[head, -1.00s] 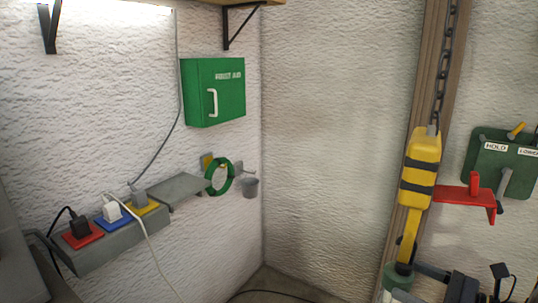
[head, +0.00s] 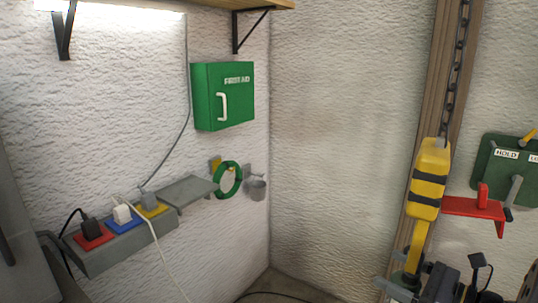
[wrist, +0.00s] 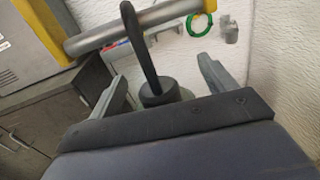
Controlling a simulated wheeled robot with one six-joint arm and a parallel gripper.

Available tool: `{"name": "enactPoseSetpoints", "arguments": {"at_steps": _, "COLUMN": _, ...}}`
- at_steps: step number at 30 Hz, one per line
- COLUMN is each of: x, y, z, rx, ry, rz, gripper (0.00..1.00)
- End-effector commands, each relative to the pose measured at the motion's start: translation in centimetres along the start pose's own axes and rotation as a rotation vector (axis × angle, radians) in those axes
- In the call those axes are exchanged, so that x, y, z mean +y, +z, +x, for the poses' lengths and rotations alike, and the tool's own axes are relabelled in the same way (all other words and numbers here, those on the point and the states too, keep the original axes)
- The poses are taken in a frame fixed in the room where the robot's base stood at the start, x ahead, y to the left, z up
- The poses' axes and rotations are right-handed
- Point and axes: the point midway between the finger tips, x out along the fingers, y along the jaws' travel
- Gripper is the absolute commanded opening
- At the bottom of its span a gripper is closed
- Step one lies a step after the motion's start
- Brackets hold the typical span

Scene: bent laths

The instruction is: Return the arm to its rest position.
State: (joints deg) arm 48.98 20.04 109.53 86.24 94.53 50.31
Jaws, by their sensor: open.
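My gripper (wrist: 160,88) shows in the wrist view with its two grey fingers spread wide. A dark upright rod on a black collar (wrist: 158,93) stands between the fingers in the picture; I cannot tell whether either finger touches it. A grey-green round body shows partly behind the collar. In the head view my arm's dark end is at the lower right, below the yellow hoist (head: 428,180), and is cut off by the bottom edge. The fingertips are hard to make out there.
A green first aid box (head: 222,97), a green ring (head: 228,179) and a grey cup (head: 257,188) are on the wall. A socket box (head: 120,240) holds several plugs with cables. A red bracket (head: 475,206) sits beside the hoist. A grey-yellow bar (wrist: 150,27) crosses the wrist view.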

Motion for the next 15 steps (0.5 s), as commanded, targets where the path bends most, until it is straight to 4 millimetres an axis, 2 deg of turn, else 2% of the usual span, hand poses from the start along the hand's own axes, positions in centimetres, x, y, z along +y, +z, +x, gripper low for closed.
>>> {"name": "enactPoseSetpoints", "arguments": {"at_steps": 7, "x": 0.0, "y": -2.3, "z": -0.1, "rx": 0.000, "ry": -0.001, "rz": 0.002, "gripper": 0.79}}
{"name": "enactPoseSetpoints", "arguments": {"at_steps": 15, "x": -0.1, "y": -2.1, "z": -4.6, "rx": -0.001, "ry": -0.005, "rz": -0.001, "gripper": 0.79}}
